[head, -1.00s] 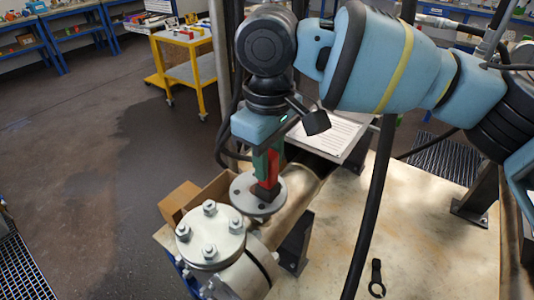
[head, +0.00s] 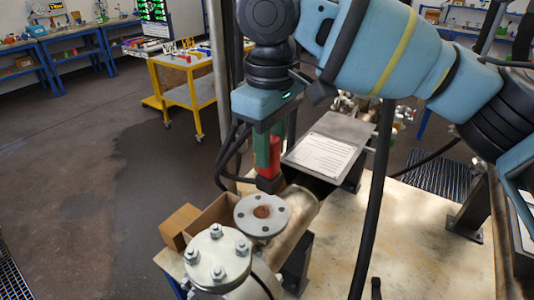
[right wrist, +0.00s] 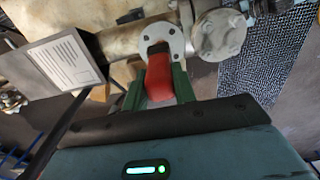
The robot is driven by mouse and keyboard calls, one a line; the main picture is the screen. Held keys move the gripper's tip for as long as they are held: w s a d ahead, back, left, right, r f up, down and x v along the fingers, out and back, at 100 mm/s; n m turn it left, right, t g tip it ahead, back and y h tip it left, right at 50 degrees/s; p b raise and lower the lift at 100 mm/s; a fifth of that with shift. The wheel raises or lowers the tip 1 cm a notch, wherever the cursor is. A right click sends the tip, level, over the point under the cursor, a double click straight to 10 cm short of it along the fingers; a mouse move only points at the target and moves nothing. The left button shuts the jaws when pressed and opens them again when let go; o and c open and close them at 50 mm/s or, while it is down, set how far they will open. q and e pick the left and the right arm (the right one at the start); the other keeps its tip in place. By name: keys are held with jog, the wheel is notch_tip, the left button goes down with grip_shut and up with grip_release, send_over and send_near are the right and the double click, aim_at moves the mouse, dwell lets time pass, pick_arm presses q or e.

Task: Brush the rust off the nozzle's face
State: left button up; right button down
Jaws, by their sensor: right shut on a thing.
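My right gripper (head: 268,150) is shut on a red brush (head: 269,165) with a dark end, pointing down. The nozzle (head: 247,224) has a round grey flange face with bolt holes, facing up. A reddish-brown patch (head: 262,211) shows at the middle of that face. The brush is above and behind the face, apart from it in the head view. In the right wrist view the red brush (right wrist: 160,80) sits between the green fingers and hides part of the nozzle flange (right wrist: 163,32). My left gripper is not in view.
A bolted cover flange (head: 217,255) stands in front of the nozzle. Cardboard boxes (head: 180,225) lie to its left. A tilted sheet on a stand (head: 322,153) is behind right. A black cable (head: 372,210) hangs across the view. The bench top (head: 430,235) is bare at right.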

dwell(0.5)
jog(key=d+f+m, duration=1)
jog(key=d+f, duration=0.7)
jog(key=d, duration=0.3)
jog(key=shift+w+m, duration=0.2)
jog(key=shift+m, duration=0.2)
